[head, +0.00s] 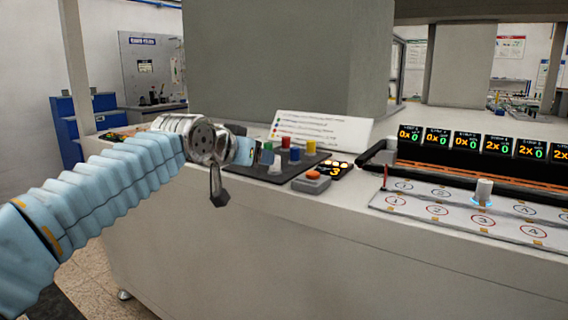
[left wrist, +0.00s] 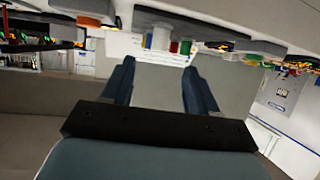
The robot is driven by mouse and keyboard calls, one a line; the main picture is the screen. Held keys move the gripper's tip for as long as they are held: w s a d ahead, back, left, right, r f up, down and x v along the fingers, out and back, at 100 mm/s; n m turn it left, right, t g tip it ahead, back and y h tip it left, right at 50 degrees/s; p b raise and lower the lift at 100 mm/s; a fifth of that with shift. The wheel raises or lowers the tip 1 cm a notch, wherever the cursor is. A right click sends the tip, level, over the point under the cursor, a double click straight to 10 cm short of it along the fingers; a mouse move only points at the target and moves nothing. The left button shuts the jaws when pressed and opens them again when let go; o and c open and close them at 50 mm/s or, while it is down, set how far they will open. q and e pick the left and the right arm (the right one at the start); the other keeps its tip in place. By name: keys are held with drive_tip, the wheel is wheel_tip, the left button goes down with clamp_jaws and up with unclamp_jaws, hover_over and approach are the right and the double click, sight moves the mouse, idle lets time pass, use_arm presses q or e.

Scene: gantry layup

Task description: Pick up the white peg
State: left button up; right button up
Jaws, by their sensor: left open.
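The white peg (head: 275,167) stands upright at the front of a dark peg board (head: 262,176), among green, blue, red and yellow pegs. In the left wrist view the white peg (left wrist: 161,38) hangs upside down in the picture, beyond the gap between my fingertips. My left gripper (head: 248,152) is just left of the board at about peg height, apart from the white peg. In the wrist view its two fingers (left wrist: 160,75) are spread with nothing between them. My right gripper is not in view.
An orange-button box (head: 312,181) and a lit keypad (head: 338,168) sit right of the board. A sign (head: 318,131) stands behind it. Farther right are a numbered tray (head: 455,216) with a white cylinder (head: 483,191) and a row of displays (head: 492,144).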

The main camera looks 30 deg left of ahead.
sight(272, 173)
use_arm(q)
drive_tip(key=x, duration=0.4)
drive_tip(key=shift+w+f, duration=0.15)
drive_tip(key=shift+w, duration=0.05)
drive_tip(key=shift+p+x, duration=0.85)
drive_tip(key=shift+x, duration=1.9)
clamp_jaws()
